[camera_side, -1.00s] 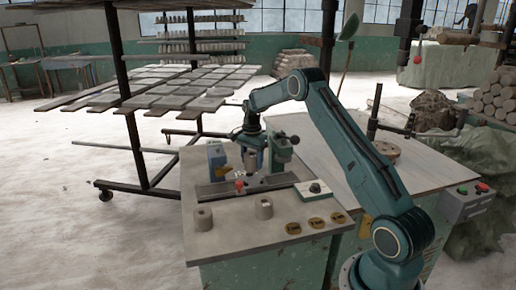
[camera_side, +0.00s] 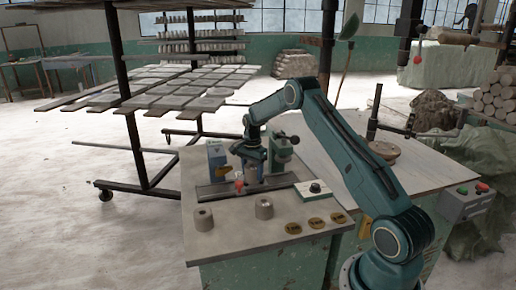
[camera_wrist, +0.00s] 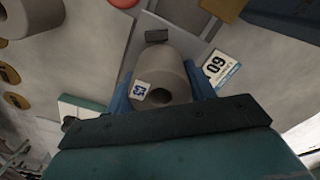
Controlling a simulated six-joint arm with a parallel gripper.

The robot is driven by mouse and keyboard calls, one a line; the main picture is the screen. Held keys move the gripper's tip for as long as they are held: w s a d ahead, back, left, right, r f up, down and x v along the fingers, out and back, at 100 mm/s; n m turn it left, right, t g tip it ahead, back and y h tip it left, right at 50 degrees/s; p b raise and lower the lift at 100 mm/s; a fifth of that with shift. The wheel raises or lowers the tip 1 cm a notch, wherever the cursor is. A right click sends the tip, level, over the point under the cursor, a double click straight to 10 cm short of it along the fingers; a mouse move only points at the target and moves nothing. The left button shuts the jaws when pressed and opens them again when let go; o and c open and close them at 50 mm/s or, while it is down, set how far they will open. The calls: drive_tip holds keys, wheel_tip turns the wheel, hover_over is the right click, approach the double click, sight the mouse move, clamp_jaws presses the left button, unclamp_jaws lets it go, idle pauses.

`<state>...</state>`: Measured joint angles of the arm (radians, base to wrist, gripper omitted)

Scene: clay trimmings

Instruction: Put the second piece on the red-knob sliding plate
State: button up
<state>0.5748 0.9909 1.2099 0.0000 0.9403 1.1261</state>
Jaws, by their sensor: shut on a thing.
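My gripper (camera_wrist: 160,88) is shut on a grey clay cylinder (camera_wrist: 172,62), with a blue finger on either side. The cylinder has a centre hole and a small blue-and-white label on its end. In the side view my gripper (camera_side: 252,166) is low over the pale sliding plate (camera_wrist: 136,48), just right of and behind the red knob (camera_side: 239,186). The knob (camera_wrist: 123,3) shows at the top of the wrist view. The held cylinder is mostly hidden in the side view; I cannot tell whether it touches the plate.
Two other clay cylinders stand at the table's front, one left (camera_side: 203,218) and one right (camera_side: 264,208). Several round tokens (camera_side: 293,228) lie along the front edge. A blue box (camera_side: 217,158) and a green device (camera_side: 282,149) stand behind the rail. A white switch box (camera_side: 314,190) is at right.

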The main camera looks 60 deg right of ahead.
sight(252, 167)
drive_tip(key=o, duration=1.2)
drive_tip(key=shift+f, duration=0.15)
drive_tip(key=shift+c, duration=0.2)
wheel_tip(252, 167, up, 11)
drive_tip(key=shift+f, duration=0.1)
drive_tip(key=shift+r, duration=0.8)
